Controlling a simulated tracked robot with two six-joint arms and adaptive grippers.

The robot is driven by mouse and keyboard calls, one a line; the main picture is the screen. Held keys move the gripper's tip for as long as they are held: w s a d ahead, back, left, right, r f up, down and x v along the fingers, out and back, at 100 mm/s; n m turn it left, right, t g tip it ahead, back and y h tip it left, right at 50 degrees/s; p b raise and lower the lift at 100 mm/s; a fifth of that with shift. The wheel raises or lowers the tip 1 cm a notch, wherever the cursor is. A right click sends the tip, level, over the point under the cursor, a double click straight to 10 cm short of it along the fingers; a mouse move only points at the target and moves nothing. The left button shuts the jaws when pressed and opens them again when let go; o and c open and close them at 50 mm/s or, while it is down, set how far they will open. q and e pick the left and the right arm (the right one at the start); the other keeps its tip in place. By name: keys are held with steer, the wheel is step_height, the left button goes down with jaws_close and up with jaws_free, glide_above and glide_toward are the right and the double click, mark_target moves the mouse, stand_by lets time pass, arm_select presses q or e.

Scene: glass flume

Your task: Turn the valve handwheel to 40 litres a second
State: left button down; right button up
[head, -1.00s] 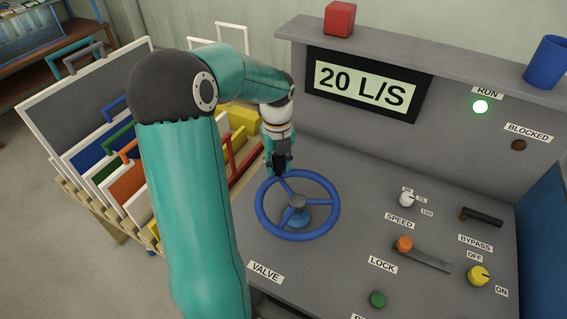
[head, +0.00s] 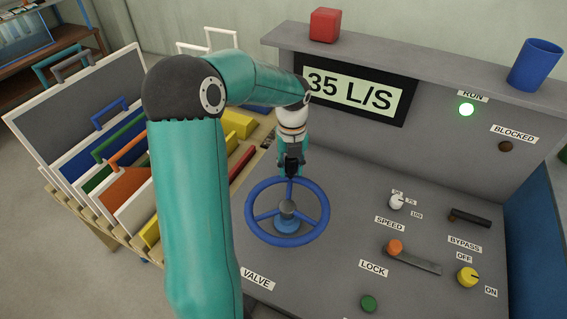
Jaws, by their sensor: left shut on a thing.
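The blue valve handwheel (head: 323,218) stands on the grey console, above the VALVE label (head: 257,278). My left gripper (head: 291,174) is shut on the far side of its rim, near the end of one spoke. The fingertips hide a small piece of the rim. The display (head: 363,93) behind the wheel reads 35 L/S, and my left arm covers its left end a little. My right gripper is not in view.
The console (head: 340,260) also carries a SPEED knob (head: 397,202), a BYPASS lever (head: 470,218), an orange LOCK handle (head: 395,247) and a yellow knob (head: 467,277). The RUN lamp (head: 466,110) glows green. A red block (head: 325,25) and a blue cup (head: 535,65) stand on the ledge.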

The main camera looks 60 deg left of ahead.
arm_select(q)
steer(key=shift+w+d, duration=0.1)
steer(key=shift+d, duration=0.05)
steer(key=c, duration=0.8)
jaws_free()
step_height(320, 180, up, 12)
steer(key=shift+f, duration=0.1)
stand_by(0.4)
